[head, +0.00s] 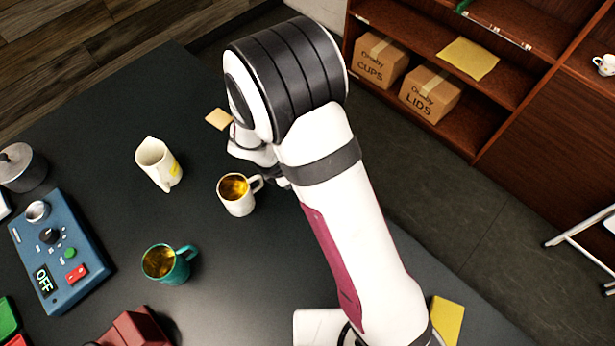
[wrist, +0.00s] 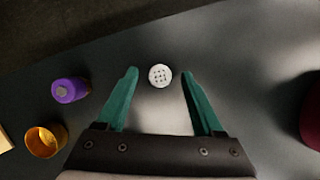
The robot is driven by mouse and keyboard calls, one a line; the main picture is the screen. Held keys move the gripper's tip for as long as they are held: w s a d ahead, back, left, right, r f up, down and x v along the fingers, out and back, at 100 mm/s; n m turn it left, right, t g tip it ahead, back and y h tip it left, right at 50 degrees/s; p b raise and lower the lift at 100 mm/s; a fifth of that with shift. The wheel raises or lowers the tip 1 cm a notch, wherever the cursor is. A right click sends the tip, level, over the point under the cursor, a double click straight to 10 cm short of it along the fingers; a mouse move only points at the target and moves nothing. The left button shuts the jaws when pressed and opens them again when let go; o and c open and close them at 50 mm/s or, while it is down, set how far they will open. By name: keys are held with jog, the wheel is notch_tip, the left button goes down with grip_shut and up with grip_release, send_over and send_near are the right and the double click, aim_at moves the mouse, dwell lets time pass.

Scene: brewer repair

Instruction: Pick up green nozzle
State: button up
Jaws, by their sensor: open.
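No plainly green nozzle shows in either view. In the wrist view a small round pale disc with several dark holes (wrist: 159,76) lies on the dark tabletop; I cannot tell whether it is the nozzle's face. My gripper (wrist: 160,72) is open, with its teal fingers on either side of the disc in the picture. No contact with the disc shows, and nothing is held. A purple cylinder (wrist: 68,90) and an orange-yellow cup-like piece (wrist: 44,140) stand left of the fingers.
A white mug (head: 238,203), a teal mug (head: 168,264) and a white pitcher (head: 158,164) stand on the table (head: 110,120). A blue control box (head: 62,255) reading OFF is at left. A dark red object (wrist: 311,112) is at the wrist view's right edge.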

jog(key=shift+x, duration=1.15)
grip_shut()
jog(key=shift+r, duration=0.1)
